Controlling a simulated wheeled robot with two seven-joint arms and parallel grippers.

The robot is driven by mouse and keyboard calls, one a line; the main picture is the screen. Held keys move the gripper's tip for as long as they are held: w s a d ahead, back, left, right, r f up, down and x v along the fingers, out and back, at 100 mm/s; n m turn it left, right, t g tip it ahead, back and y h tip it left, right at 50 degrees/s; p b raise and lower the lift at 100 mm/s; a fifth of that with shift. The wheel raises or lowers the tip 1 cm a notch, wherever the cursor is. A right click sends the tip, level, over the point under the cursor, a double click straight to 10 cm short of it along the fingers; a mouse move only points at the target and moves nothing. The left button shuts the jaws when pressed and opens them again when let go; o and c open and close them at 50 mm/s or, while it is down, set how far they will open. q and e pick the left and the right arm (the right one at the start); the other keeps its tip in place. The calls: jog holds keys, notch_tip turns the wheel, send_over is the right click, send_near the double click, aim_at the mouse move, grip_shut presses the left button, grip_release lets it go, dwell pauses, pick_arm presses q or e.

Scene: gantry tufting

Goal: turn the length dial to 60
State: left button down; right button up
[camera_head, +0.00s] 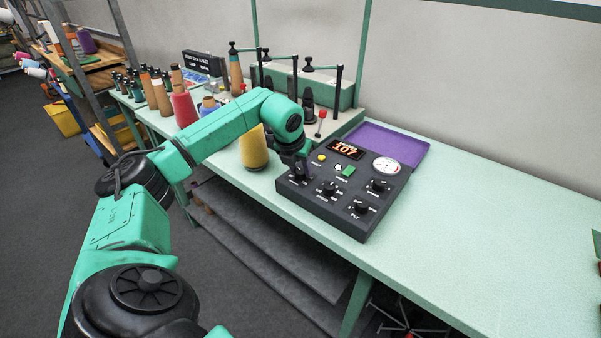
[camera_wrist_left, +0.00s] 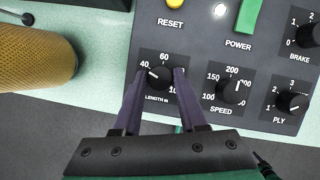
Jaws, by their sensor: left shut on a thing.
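The length dial (camera_wrist_left: 158,78) is a black knob on the dark control panel (camera_head: 350,225), with 40, 60 and a partly covered number showing around it. Its white pointer mark seems to point up and left, near the 40. My left gripper (camera_wrist_left: 160,82) is shut on the dial, one purple finger on each side. In the head view, my left gripper (camera_head: 299,166) reaches down to the panel's left end and partly hides the dial. My right gripper is not in view.
The panel also has speed (camera_wrist_left: 229,90), ply and brake knobs, a yellow reset button (camera_head: 322,157), a green power switch (camera_head: 348,171), a gauge (camera_head: 386,166) and a lit red display. A yellow cone (camera_head: 253,150) stands just left. The table right of the panel is clear.

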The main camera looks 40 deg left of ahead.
pick_arm(q)
jog(key=m+h, duration=0.1)
jog(key=m, duration=0.1)
jog(key=shift+a+m, duration=0.1)
jog(key=shift+m, duration=0.3)
jog(key=m+h, duration=0.1)
jog(key=m, duration=0.1)
jog(key=shift+m, duration=0.3)
jog(key=m+h, duration=0.1)
jog(key=m, duration=0.1)
jog(key=m+p, duration=0.1)
jog(key=m, duration=0.1)
jog(key=shift+a+r+h+p, duration=0.15)
jog(key=shift+h+p, duration=0.15)
jog(key=shift+h, duration=0.1)
jog(key=shift+w+a+m+g+h+p, duration=0.1)
jog(key=shift+m+g+h+p, duration=0.45)
jog(key=shift+m, duration=1.35)
jog(key=shift+c, duration=2.3)
grip_release()
